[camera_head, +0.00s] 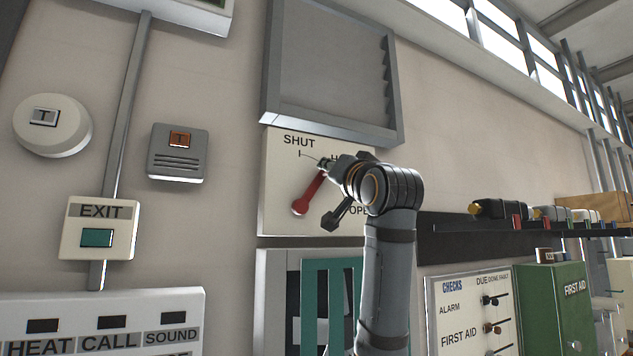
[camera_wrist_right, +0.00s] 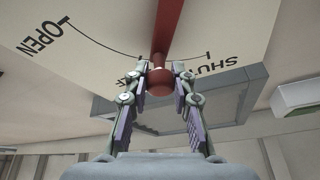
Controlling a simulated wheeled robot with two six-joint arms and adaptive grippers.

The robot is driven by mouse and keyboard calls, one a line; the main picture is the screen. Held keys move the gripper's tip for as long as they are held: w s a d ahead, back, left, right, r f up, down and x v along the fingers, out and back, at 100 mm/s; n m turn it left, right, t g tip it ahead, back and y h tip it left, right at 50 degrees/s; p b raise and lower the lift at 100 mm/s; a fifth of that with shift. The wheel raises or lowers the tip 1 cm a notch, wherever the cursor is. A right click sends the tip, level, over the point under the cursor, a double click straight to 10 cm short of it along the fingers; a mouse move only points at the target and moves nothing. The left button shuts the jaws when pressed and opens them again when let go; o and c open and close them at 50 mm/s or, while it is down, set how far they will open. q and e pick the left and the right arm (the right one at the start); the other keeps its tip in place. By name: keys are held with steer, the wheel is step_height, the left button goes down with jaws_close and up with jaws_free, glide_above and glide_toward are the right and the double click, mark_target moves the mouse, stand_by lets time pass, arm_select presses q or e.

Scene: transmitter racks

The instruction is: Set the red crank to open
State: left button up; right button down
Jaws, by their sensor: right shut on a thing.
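The red crank (camera_head: 309,193) is mounted on a white plate (camera_head: 280,170) marked SHUT at upper left and OPEN at lower right. The crank slants up and right from its round hub, and its outer end lies between the SHUT mark and the partly hidden middle label. My right gripper (camera_head: 325,164) is at that end. In the right wrist view the crank's red shaft (camera_wrist_right: 168,28) ends in a round knob, and my right gripper's fingers (camera_wrist_right: 160,72) are shut on it, one on each side. The OPEN mark shows at left there. My left gripper is not in view.
A grey frame (camera_head: 390,130) juts out just above the plate. A teal-barred box (camera_head: 280,300) sits below it. To the right are a dark shelf (camera_head: 450,225) with several items, a checks board (camera_head: 465,310) and a green first aid box (camera_head: 550,300).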

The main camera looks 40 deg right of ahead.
steer(key=d+f+m+g+h+b, duration=0.1)
steer(key=m, duration=0.2)
steer(key=d+f+m+g+h+b, duration=0.1)
steer(key=f+m+b, duration=0.1)
steer(key=m, duration=0.1)
steer(key=d+f+m+g+b, duration=0.1)
steer(key=f+m+b, duration=0.1)
steer(key=m, duration=0.1)
steer(key=shift+s+d+m+g+h, duration=0.15)
steer(key=shift+s+m+g+h, duration=0.15)
steer(key=shift+s+h, duration=0.1)
arm_select(q)
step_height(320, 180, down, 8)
steer(key=b, duration=0.2)
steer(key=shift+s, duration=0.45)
arm_select(e)
steer(key=shift+d+f+m+g, duration=0.15)
steer(key=shift+f+m+g, duration=0.25)
steer(key=shift+f+m, duration=0.5)
steer(key=shift+d+f+m+g, duration=0.1)
steer(key=shift+f+m+g, duration=0.35)
steer(key=shift+m, duration=0.75)
steer(key=shift+f, duration=0.1)
steer(key=c, duration=1.1)
jaws_free()
steer(key=shift+s, duration=0.1)
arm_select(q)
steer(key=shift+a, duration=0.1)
